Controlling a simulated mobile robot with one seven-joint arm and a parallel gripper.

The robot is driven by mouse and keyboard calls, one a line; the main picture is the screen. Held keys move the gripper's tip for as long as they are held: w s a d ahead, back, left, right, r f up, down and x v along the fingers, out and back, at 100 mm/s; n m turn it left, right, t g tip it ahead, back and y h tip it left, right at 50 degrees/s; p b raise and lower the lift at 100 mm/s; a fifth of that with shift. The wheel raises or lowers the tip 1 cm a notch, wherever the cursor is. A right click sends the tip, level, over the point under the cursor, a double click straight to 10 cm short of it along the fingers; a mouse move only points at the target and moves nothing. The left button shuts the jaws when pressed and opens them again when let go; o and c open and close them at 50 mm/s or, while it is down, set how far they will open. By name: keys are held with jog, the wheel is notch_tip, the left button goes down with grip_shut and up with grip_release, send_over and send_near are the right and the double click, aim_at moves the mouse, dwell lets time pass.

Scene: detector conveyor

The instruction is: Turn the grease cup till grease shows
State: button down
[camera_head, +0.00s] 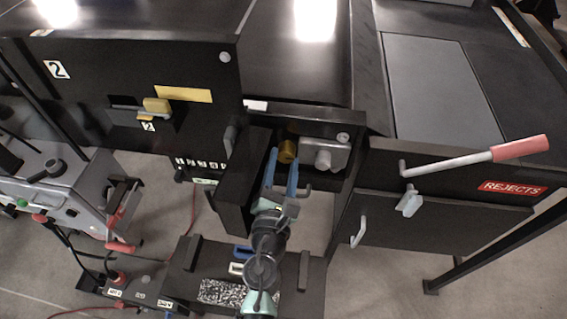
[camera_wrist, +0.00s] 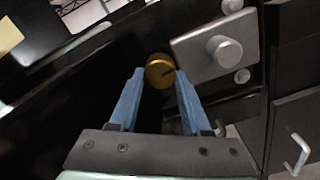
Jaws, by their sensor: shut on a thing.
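The grease cup (camera_head: 287,151) is a round brass knob inside the open dark compartment of the conveyor. In the wrist view the grease cup (camera_wrist: 160,70) shows a dark line on its face, pointing to the right. My gripper (camera_head: 283,160) reaches into the compartment with two blue fingers. In the wrist view my gripper (camera_wrist: 160,78) has one fingertip on each side of the cup and is shut on it. I see no grease around the cup, though the fingers and shadow hide part of its edge.
A grey metal block with a round knob (camera_head: 323,160) sits just right of the cup. The open black door (camera_head: 243,185) stands close on the left of my arm. A rejects lever with a red grip (camera_head: 520,148) juts out at the right.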

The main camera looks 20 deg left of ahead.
dwell(0.3)
jog(key=shift+c, duration=1.8)
grip_release()
jog(key=b+v, duration=0.3)
jog(key=v, duration=1)
jog(key=shift+b, duration=0.3)
